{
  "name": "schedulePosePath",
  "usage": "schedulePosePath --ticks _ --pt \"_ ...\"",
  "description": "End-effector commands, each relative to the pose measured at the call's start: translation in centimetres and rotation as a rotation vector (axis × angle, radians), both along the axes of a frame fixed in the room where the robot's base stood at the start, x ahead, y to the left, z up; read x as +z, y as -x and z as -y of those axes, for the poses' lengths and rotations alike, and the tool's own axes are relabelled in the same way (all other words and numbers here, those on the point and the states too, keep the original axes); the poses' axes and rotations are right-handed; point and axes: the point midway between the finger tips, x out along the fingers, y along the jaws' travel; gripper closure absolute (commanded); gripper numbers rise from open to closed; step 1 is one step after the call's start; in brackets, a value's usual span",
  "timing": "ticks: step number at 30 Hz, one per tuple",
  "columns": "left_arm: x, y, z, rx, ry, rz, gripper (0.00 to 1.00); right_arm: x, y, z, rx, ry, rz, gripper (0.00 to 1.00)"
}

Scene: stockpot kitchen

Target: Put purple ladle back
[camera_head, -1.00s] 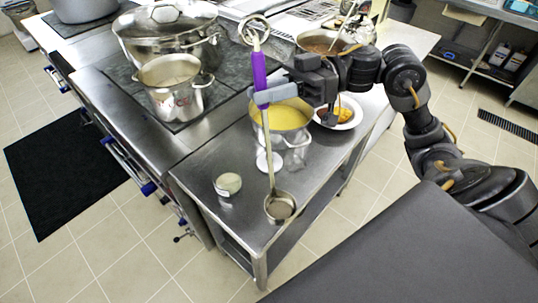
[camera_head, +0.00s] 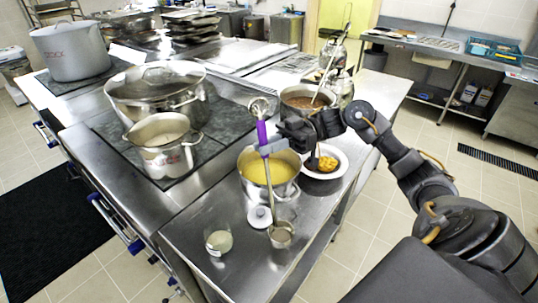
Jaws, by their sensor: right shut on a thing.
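The purple-handled ladle (camera_head: 262,132) hangs upright in my right gripper (camera_head: 266,148), which is shut on its purple grip. Its bowl (camera_head: 281,235) is low, over the steel counter near the front; I cannot tell whether it touches the counter. The ladle's shaft passes in front of a pot of yellow soup (camera_head: 254,172). A second pot with brown content (camera_head: 306,97) stands farther back with another ladle (camera_head: 331,68) leaning in it. My left gripper is not in view.
A white plate of food (camera_head: 336,165) sits right of the soup pot. A small jar (camera_head: 219,242) and a white lid-like disc (camera_head: 259,217) stand near the front. Steel pots (camera_head: 162,142) occupy the stove at left. The floor at right is clear.

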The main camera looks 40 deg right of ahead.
Motion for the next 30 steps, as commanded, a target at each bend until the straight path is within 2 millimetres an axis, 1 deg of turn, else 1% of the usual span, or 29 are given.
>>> schedulePosePath --ticks 3,10,15,18,26,30 --pt "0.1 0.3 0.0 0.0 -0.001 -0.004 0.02 -0.8 -0.5 0.5 0.001 0.0 -0.001 1.0" --pt "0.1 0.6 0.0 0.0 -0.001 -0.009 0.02 -1.4 -0.9 0.9 0.0 -0.001 0.0 1.0" --pt "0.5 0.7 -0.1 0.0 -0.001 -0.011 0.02 -3.7 -1.0 1.1 0.001 -0.001 -0.003 1.0" --pt "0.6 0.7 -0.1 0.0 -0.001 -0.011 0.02 -4.6 -1.0 1.1 0.0 -0.001 0.0 1.0" --pt "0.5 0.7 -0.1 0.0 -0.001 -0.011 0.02 -4.8 -1.0 1.0 0.001 0.0 0.002 1.0" --pt "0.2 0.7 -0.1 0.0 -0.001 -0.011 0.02 -5.2 -1.0 1.0 0.0 -0.001 0.001 1.0"
